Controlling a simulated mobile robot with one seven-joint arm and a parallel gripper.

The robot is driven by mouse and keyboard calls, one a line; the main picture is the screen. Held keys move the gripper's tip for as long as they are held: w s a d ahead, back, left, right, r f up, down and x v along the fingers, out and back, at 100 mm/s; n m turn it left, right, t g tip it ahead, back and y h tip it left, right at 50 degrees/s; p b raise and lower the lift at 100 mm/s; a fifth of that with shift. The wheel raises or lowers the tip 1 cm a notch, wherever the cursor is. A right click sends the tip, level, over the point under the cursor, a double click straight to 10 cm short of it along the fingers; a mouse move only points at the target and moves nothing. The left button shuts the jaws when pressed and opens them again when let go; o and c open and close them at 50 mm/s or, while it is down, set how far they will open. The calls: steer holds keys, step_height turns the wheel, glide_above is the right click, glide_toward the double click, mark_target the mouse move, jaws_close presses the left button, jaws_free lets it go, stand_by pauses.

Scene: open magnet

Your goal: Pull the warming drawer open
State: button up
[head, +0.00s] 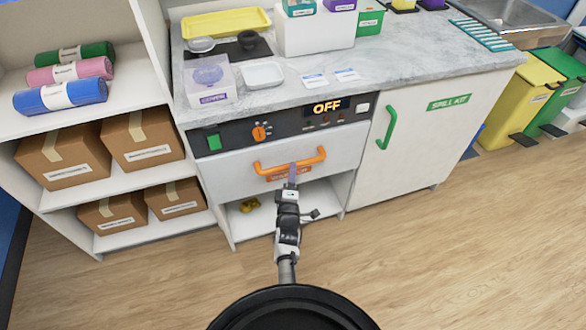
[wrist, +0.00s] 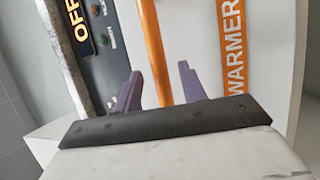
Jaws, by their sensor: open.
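The warming drawer (head: 230,168) is a pale front panel under the control strip, and it looks closed in the head view. Its orange bar handle (head: 270,166) runs across the front, above an orange label. In the wrist view the handle (wrist: 154,50) passes between the two purple fingers of my gripper (wrist: 160,88). The fingers stand apart on either side of the bar, with a gap visible on each side. The label reading WARMER (wrist: 232,45) shows to the right in the wrist view.
The control strip (head: 225,137) above has a green switch, an orange knob and a display reading OFF. An open shelf with a small yellow item (head: 249,205) lies below. A cabinet with a green handle (head: 386,128) stands at right. The wooden floor (head: 420,260) in front is clear.

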steer(key=shift+b+x, duration=0.45)
steer(key=shift+x, duration=1.35)
jaws_close()
